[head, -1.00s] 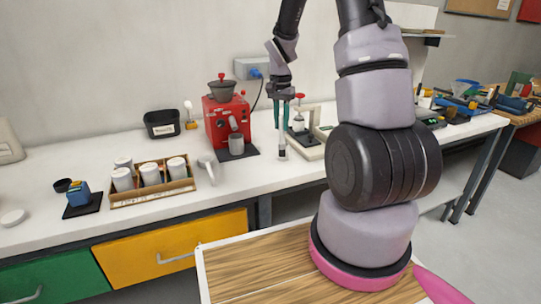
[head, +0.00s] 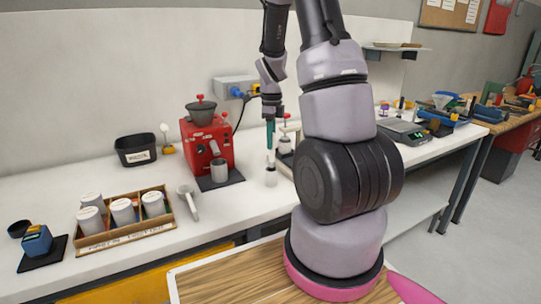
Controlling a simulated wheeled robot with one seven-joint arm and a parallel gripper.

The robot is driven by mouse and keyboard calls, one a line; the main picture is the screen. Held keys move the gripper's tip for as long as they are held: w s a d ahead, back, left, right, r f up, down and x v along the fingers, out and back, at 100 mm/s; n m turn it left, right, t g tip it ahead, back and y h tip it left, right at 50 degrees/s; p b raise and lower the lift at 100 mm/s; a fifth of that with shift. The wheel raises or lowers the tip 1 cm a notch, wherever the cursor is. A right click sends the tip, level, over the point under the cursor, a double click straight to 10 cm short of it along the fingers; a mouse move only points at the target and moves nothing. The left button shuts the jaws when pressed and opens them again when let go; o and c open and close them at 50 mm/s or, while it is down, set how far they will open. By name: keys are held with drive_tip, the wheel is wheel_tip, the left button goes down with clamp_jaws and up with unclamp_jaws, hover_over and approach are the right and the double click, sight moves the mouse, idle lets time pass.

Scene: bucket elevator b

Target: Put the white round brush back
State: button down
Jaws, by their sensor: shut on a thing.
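My gripper (head: 270,146), with dark teal fingers, points down over the white counter, right of the red machine. It is shut on a slender pale thing, apparently the white round brush (head: 271,177), which hangs upright with its wider round end low. I cannot tell whether that end touches the counter. Another white round-headed thing (head: 164,131) stands on a yellow base (head: 168,149) at the back, between the black bin and the red machine.
The red machine (head: 207,146) and a black bin (head: 136,150) stand at the back. A white-topped device (head: 284,143) stands close behind my gripper. Counter front is clear there.

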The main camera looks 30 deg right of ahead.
sight(271, 162)
drive_tip(key=shift+f, duration=2.15)
drive_tip(key=c, duration=0.7)
unclamp_jaws()
